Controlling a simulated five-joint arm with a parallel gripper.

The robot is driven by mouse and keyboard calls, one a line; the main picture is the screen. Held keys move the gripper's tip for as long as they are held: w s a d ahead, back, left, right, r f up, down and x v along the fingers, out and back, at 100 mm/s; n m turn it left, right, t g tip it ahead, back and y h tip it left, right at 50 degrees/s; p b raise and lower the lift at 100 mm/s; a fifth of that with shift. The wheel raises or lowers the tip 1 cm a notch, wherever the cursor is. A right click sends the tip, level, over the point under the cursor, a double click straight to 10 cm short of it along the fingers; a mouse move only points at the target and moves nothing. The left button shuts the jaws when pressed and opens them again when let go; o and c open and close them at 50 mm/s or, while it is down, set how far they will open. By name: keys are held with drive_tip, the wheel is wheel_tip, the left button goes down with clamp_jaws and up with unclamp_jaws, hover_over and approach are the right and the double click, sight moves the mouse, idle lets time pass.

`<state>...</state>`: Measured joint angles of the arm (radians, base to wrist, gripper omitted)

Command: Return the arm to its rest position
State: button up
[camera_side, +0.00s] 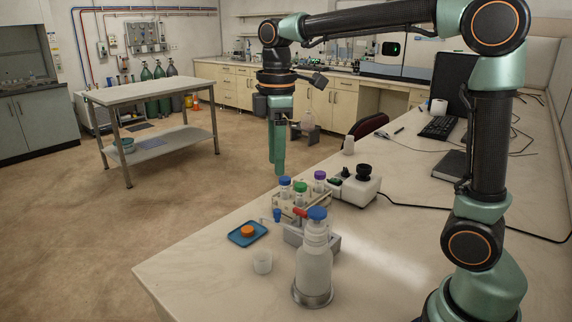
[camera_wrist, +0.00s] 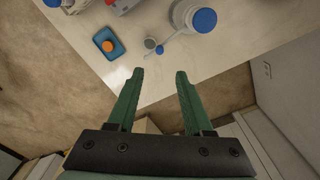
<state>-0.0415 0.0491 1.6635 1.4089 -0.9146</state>
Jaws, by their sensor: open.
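In the wrist view my gripper (camera_wrist: 158,76) shows two green fingers, open and apart, over the bench edge. My arm bends up from its base at the right and reaches across to the left. In the side view the vial rack (camera_side: 299,200) holds vials with blue, green and purple caps. It stands below the fingertips, which look clear of it.
A white bottle (camera_side: 313,265) with a blue cap stands at the front. A blue tray (camera_side: 247,234) bears an orange cap, with a small clear cup (camera_side: 262,262) nearby. A white device (camera_side: 355,186) with a black knob sits beside the rack. The bench (camera_side: 400,260) is bare at front right.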

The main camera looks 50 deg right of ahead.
drive_tip(key=shift+r, duration=0.2)
drive_tip(key=s+f+m+t, duration=0.1)
drive_tip(key=s+m, duration=0.2)
drive_tip(key=s+d+f+m+t, duration=0.1)
drive_tip(key=s+m+t, duration=0.1)
drive_tip(key=s+m, duration=0.1)
drive_tip(key=s+f+m+t, duration=0.1)
drive_tip(key=s+m, duration=0.2)
drive_tip(key=shift+d+m+t, duration=0.25)
drive_tip(key=shift+m+t, duration=0.05)
drive_tip(key=shift+t, duration=0.1)
drive_tip(key=shift+s+f+m+t, duration=0.3)
drive_tip(key=shift+s+f+m, duration=0.1)
drive_tip(key=shift+f+m, duration=0.25)
drive_tip(key=shift+r, duration=0.1)
